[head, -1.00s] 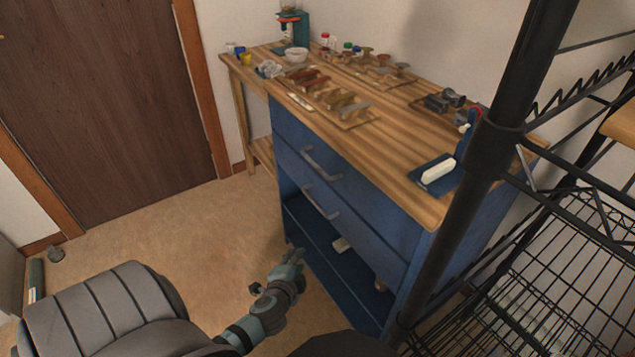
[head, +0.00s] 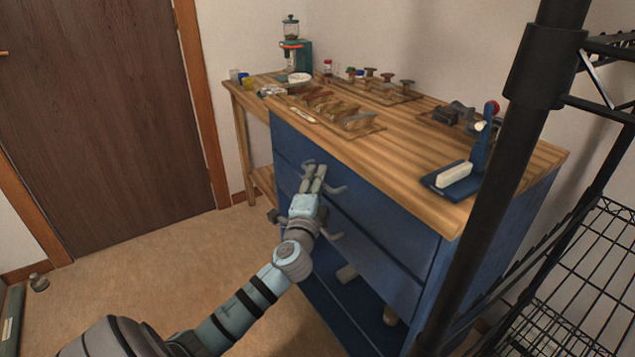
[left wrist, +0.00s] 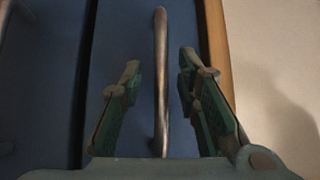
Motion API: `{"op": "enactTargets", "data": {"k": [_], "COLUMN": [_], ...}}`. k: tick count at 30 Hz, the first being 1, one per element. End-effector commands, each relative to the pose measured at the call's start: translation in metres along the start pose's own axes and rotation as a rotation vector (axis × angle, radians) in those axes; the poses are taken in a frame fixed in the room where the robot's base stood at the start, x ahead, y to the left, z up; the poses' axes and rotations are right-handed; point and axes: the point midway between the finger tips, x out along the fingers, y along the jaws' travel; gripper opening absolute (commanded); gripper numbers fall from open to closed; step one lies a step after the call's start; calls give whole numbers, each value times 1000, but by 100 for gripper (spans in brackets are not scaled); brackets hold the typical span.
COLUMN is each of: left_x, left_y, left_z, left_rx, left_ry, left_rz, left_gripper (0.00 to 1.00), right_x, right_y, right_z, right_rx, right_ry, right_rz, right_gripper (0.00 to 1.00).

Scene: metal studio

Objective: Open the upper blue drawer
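The upper blue drawer (head: 385,220) sits just under the wooden worktop and looks closed. Its grey bar handle (head: 338,189) is partly covered by my left gripper (head: 314,172), whose fingers reach the drawer front. In the left wrist view, the handle (left wrist: 161,75) runs between the two spread fingers of my left gripper (left wrist: 158,66), with a gap on each side. The upper drawer front (left wrist: 120,35) fills the middle of that view. My right gripper is not in view.
The lower drawer (head: 375,268) is below, its handle partly behind my gripper. The worktop (head: 400,145) holds tools, a grinder (head: 291,50) and a blue stand (head: 460,178). A black wire rack (head: 520,130) stands close on the right.

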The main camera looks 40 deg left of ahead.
Motion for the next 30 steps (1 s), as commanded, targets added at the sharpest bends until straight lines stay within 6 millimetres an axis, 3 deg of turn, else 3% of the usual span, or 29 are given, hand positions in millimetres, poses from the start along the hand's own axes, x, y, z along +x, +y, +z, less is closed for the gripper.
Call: {"op": "enactTargets", "data": {"k": [11,17,30], "left_x": [11,11,10], "left_y": [0,0,0], "left_z": [0,0,0], "left_rx": [-1,-1,-3], "left_ry": [0,0,1], "left_rz": [0,0,2], "left_gripper": [30,1,0], "right_x": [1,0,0], "right_y": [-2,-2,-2], "right_z": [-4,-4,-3], "right_rx": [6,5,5], "right_ry": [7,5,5], "right_rz": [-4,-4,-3], "right_gripper": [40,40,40]}}
